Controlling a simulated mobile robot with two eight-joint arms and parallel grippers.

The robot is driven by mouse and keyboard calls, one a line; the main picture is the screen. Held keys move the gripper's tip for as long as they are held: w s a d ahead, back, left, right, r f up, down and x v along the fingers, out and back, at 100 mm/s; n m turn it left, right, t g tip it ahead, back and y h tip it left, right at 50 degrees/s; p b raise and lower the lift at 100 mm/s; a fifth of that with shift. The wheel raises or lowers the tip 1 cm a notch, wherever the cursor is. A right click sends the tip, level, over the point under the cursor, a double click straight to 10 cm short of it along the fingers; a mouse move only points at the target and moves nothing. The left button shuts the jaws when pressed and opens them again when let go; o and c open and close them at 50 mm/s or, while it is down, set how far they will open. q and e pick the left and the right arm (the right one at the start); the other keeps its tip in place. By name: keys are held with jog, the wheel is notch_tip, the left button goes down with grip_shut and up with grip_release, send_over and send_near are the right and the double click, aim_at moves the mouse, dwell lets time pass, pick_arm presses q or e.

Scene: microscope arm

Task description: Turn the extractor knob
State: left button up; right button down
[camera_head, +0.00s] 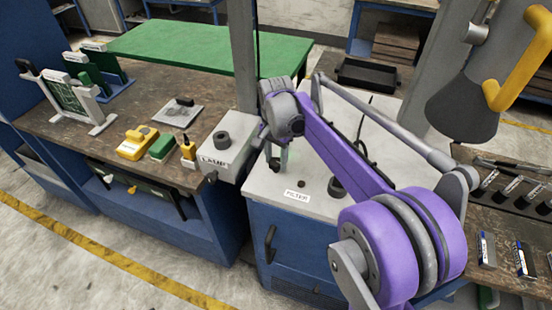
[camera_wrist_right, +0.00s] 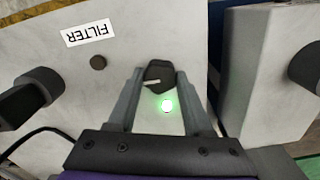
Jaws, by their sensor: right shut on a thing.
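A black knob (camera_wrist_right: 159,77) with a white pointer line sits on the light top of the filter cabinet (camera_wrist_right: 60,75). A green light (camera_wrist_right: 167,105) glows beside it. My right gripper (camera_wrist_right: 161,73) has its two fingers on either side of the knob and is shut on it. In the head view my purple right arm reaches in from the lower right, and my right gripper (camera_head: 275,158) is down at the cabinet top (camera_head: 310,205), largely hiding the knob. My left gripper is not in view.
The lamp box (camera_head: 226,160) with its own black knob (camera_head: 222,140) stands close left of the gripper. A FILTER label (camera_head: 297,196) and a small dark button (camera_head: 300,183) are nearby. A grey hood (camera_head: 462,108) with a yellow handle (camera_head: 528,60) hangs at the upper right.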

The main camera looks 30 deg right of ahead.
aim_at(276, 162)
dwell(0.4)
jog(key=shift+c, duration=1.5)
grip_release()
jog(key=shift+r, duration=0.1)
notch_tip(276, 162, up, 11)
jog(key=shift+p, duration=0.4)
jog(key=shift+f, duration=0.2)
jog(key=s+a+f+n+t, duration=0.2)
jog(key=s+a+f+n, duration=0.3)
jog(key=s+f, duration=0.3)
jog(key=s+a+f+n+t, duration=0.3)
jog(key=s+a+f+n, duration=0.2)
jog(key=s+f+n, duration=0.3)
jog(key=s, duration=0.4)
jog(key=shift+s+a+t, duration=0.15)
jog(key=shift+s+t, duration=0.15)
jog(key=shift+s, duration=0.05)
